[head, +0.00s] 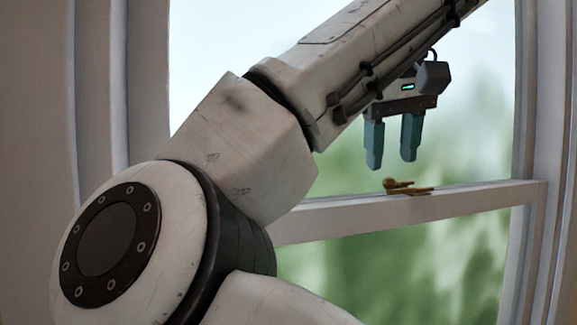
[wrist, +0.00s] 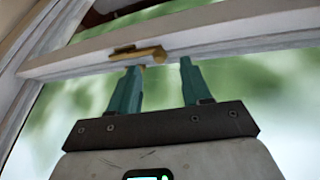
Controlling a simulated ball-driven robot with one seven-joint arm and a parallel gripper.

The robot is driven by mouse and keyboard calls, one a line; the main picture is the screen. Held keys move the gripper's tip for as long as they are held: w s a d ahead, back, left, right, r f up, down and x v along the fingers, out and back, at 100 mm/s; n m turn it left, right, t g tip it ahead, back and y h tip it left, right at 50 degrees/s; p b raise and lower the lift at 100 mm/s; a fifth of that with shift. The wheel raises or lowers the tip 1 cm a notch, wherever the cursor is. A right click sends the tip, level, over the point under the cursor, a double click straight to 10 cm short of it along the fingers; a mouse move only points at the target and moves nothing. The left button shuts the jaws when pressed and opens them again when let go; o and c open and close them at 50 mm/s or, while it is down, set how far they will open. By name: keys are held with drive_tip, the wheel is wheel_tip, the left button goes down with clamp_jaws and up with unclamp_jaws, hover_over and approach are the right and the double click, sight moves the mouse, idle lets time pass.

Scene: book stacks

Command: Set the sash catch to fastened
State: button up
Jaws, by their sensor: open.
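The sash catch (head: 405,188) is a small brass fitting with a knob at its left end, on top of the window's meeting rail (head: 360,212). In the wrist view the brass catch (wrist: 138,54) lies along the rail (wrist: 220,35), just beyond the left fingertip. My gripper (head: 391,165) has two teal fingers pointing down, apart and empty, a little above the catch in the head view. In the wrist view my gripper (wrist: 160,65) has its fingertips close to the rail. I cannot tell whether a finger touches the catch. Part of the catch's underside is hidden by the left finger.
The white window frame (head: 535,120) rises to the right of the catch. Glass with blurred greenery behind it lies above and below the rail. A pale wall (head: 35,130) is on the left. My arm covers much of the window's left part.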

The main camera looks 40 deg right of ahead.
sight(390, 178)
drive_tip(key=shift+x, duration=1.9)
drive_tip(key=shift+s, duration=0.1)
drive_tip(key=shift+c, duration=0.2)
clamp_jaws()
